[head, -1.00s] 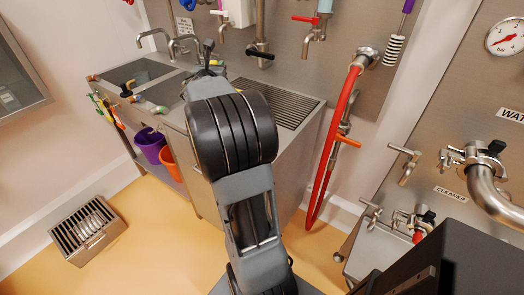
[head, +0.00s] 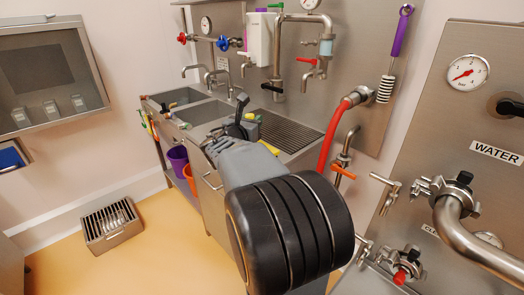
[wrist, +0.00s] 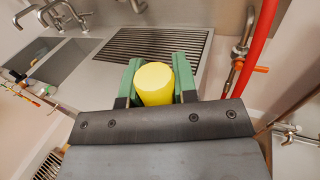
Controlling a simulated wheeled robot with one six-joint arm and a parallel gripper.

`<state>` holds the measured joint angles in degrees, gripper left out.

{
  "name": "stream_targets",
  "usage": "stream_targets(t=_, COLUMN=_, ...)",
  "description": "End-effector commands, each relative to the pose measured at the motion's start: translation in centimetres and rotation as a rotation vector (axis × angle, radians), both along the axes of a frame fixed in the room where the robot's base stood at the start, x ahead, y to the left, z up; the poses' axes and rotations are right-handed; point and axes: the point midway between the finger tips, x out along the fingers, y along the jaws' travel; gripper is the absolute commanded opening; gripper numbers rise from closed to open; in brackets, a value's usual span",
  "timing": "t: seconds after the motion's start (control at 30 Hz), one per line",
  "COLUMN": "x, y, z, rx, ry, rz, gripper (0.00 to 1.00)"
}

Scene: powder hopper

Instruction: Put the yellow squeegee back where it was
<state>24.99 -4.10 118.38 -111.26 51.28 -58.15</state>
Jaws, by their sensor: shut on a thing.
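My gripper (wrist: 156,72) has green fingers, closed on a yellow round piece (wrist: 154,84), seen end-on in the wrist view. It looks like the end of the yellow squeegee's handle; the rest of the squeegee is hidden. In the head view my gripper (head: 240,128) is partly hidden by my arm, with small yellow parts showing beside it. It is over the sink counter, near the left edge of the ribbed drainboard (head: 293,133). Coloured tools (head: 150,125) hang at the sink unit's left end; I cannot tell each one apart.
Sink basins (head: 205,111) with taps lie left of the drainboard. A red hose (head: 328,140) and orange-handled valve (head: 343,172) stand to the right. A purple-handled brush (head: 401,35) hangs on the wall. Purple (head: 177,158) and orange buckets sit below. A floor drain (head: 111,225) lies left.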

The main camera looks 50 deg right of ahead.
Motion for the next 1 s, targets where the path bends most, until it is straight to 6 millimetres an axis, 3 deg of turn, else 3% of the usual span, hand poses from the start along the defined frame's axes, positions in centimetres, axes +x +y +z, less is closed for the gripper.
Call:
stream_targets(t=0.2, x=3.0, y=-4.8, z=-2.6, rx=0.001, ry=0.004, rz=0.001, gripper=0.00)
stream_targets(t=0.4, x=4.6, y=-7.5, z=-5.9, rx=0.001, ry=0.003, rz=0.003, gripper=0.00)
stream_targets(t=0.6, x=5.3, y=-9.0, z=-7.7, rx=-0.001, ry=0.001, rz=0.001, gripper=0.00)
stream_targets(t=0.87, x=5.6, y=-9.6, z=-8.6, rx=-0.001, ry=0.001, rz=0.001, gripper=0.00)
stream_targets(t=1.0, x=5.7, y=-9.8, z=-10.2, rx=0.001, ry=0.003, rz=0.001, gripper=0.00)
